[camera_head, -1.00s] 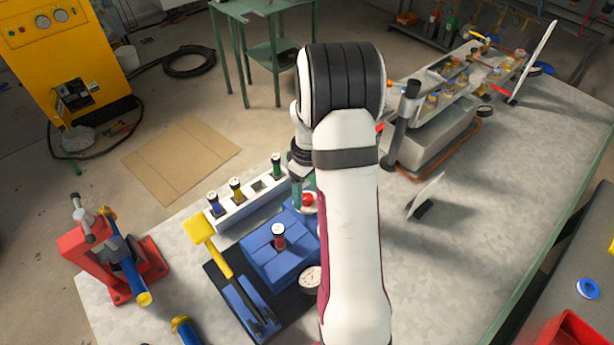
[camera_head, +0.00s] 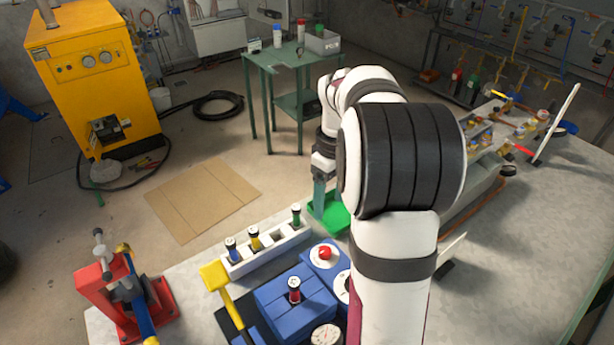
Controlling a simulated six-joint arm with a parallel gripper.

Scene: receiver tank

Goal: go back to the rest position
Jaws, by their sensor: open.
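My arm rises from the bottom right and bends over near the middle of the head view. My gripper (camera_head: 320,197) points down beyond the white rack (camera_head: 268,248), with its greenish fingers in front of a green tray (camera_head: 338,222). It is open, and I see nothing held in it. The arm's thick upper joint hides part of the bench behind it.
The rack holds blue, yellow and green-marked gauges. A blue fixture (camera_head: 290,312) holds a red-marked one beside a red button (camera_head: 325,253). A red press (camera_head: 122,295) stands at left. A yellow compressor (camera_head: 95,75) and green table (camera_head: 285,60) stand behind; cardboard (camera_head: 203,200) lies between.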

